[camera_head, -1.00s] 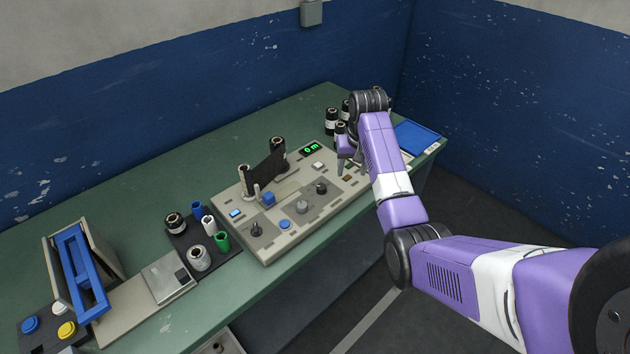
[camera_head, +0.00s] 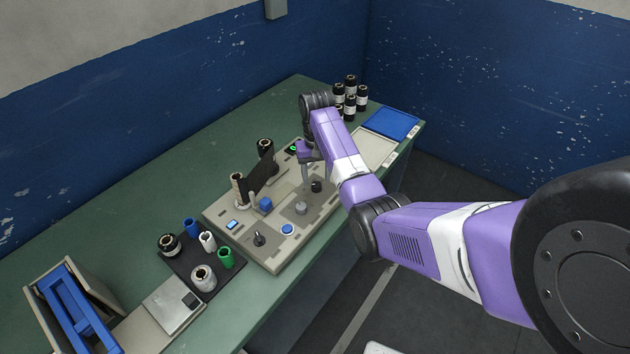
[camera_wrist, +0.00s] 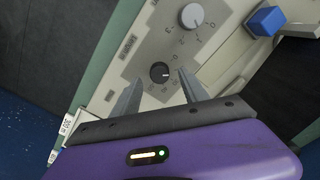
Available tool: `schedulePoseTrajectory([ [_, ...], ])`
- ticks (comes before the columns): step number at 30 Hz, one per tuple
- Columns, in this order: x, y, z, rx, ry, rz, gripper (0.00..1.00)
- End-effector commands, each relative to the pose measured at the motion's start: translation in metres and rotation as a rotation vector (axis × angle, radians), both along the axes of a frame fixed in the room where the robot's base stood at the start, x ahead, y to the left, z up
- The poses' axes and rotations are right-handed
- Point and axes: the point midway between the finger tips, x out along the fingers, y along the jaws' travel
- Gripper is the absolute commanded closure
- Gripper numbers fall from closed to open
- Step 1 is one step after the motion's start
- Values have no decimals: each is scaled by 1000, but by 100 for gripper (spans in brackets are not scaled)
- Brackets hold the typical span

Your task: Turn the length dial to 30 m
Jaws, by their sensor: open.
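Two round dials sit on the beige control panel (camera_head: 270,262). The black dial (camera_wrist: 159,72) is in the middle of the wrist view, with small marks around it; it also shows in the head view (camera_head: 316,186). The grey dial (camera_wrist: 192,15) is above it in the wrist view, with a scale around it, and it shows in the head view (camera_head: 301,208).
A blue block (camera_head: 265,204), a blue button (camera_head: 288,229) and a black-knobbed lever (camera_head: 259,240) stand on the panel. A dark film (camera_head: 262,175) stretches between two rolls behind. The green display (camera_head: 293,149) is partly hidden by my arm. Several black rolls stand at the back right.

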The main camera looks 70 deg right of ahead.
Motion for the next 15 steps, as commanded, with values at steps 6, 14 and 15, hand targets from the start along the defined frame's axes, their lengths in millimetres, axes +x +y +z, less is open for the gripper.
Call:
schedulePoseTrajectory([
  [6, 0, 0, -24, 1, 1, 0, 48],
  [14, 0, 0, -30, -1, -1, 0, 48],
  [15, 0, 0, -30, -1, -1, 0, 48],
])
